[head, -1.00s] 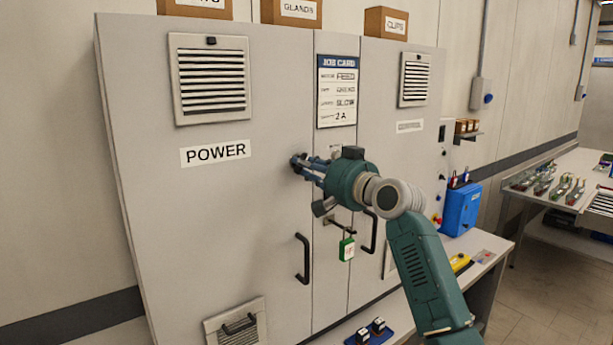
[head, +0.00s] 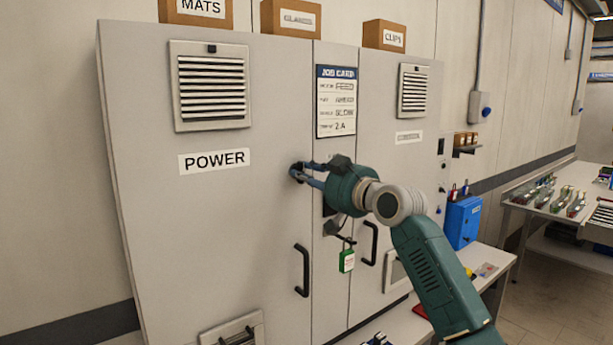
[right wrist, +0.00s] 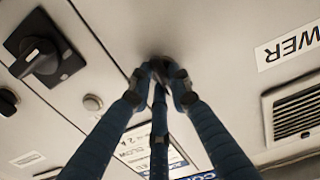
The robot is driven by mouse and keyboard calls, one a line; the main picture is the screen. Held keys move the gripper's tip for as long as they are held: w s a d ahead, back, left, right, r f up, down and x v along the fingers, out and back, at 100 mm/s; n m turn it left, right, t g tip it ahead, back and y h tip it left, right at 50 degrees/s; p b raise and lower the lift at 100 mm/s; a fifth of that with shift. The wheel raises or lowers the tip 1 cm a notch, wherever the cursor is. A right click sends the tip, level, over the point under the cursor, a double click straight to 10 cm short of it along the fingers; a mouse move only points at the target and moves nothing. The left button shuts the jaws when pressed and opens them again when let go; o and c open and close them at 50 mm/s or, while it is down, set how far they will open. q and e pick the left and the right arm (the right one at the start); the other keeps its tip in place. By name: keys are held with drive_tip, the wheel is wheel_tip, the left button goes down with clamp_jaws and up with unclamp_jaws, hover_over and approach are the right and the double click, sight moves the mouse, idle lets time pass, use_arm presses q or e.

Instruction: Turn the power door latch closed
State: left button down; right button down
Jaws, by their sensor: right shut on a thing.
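The power door (head: 225,240) is the large grey cabinet door with the POWER label (head: 214,160), and it looks shut. My right gripper (head: 298,172) is at this door's right edge, right of the label. In the right wrist view my right gripper (right wrist: 160,75) has its blue fingers drawn together at the door face, shut on the small dark latch. The fingers hide most of the latch, so its angle cannot be told. My left gripper is not in view.
A black rotary switch (right wrist: 45,60) is on the neighbouring panel. Black door handles (head: 302,270) and a green tag (head: 347,261) are below my right gripper. A job card (head: 336,101) is above it. A blue box (head: 462,222) stands on the bench at right.

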drive_tip(key=shift+f, duration=0.1)
drive_tip(key=c, duration=1.6)
unclamp_jaws()
drive_tip(key=v, duration=1.2)
